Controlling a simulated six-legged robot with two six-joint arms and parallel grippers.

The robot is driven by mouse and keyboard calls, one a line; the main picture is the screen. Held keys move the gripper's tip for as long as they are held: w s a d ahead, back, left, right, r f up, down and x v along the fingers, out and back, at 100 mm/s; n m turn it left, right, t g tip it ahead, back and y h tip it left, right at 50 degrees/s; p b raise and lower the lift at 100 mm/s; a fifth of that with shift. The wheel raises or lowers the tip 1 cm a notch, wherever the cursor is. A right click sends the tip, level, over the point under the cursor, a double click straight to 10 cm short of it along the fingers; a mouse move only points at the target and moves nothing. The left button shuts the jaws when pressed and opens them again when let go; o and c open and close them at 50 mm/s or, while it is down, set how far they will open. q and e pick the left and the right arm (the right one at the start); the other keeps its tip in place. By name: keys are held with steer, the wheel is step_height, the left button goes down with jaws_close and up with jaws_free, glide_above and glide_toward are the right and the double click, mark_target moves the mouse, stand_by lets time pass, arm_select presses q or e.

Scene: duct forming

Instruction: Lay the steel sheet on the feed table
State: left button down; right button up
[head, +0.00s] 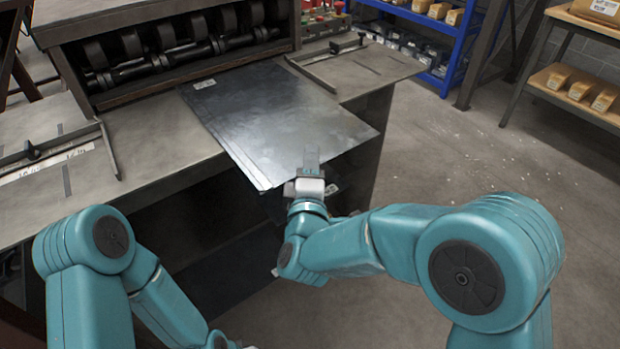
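The steel sheet (285,115) is a flat grey plate with a small white label near its far left corner. Its far part lies over the feed table (155,140), close to the machine's rollers. Its near part sticks out past the table's front edge. My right gripper (311,162) is at the sheet's near edge, with one finger showing on top of the sheet. The other finger is hidden, apparently beneath, so it looks shut on the edge. My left arm comes in at the lower left, and its gripper is cut off by the bottom of the picture.
The forming machine's rollers (165,50) stand behind the table. A guide bar (310,72) lies right of the sheet, and another guide (108,150) lies at the left. A blue shelf (462,45) and a wooden-topped rack (540,75) stand at the right. The floor between is clear.

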steer(key=s, duration=1.2)
steer(key=d+f+m+g+y, duration=0.1)
steer(key=d+f+m+g, duration=0.35)
steer(key=f, duration=0.75)
steer(key=d+f+m+g+y, duration=0.1)
steer(key=d+f+m+g, duration=0.3)
steer(key=f, duration=0.9)
steer(key=s+d+f+m+g+y, duration=0.1)
steer(key=s+d+f+m+g, duration=0.1)
steer(key=s+f+m+g, duration=0.55)
steer(key=s+d+f+m+g+y, duration=0.25)
steer(key=s+f, duration=0.25)
steer(key=s, duration=0.5)
step_height(320, 180, up, 12)
steer(key=p, duration=1.1)
steer(key=shift+w+a+h+p, duration=0.25)
steer(key=shift+a+h+p, duration=0.15)
steer(key=shift+h, duration=0.05)
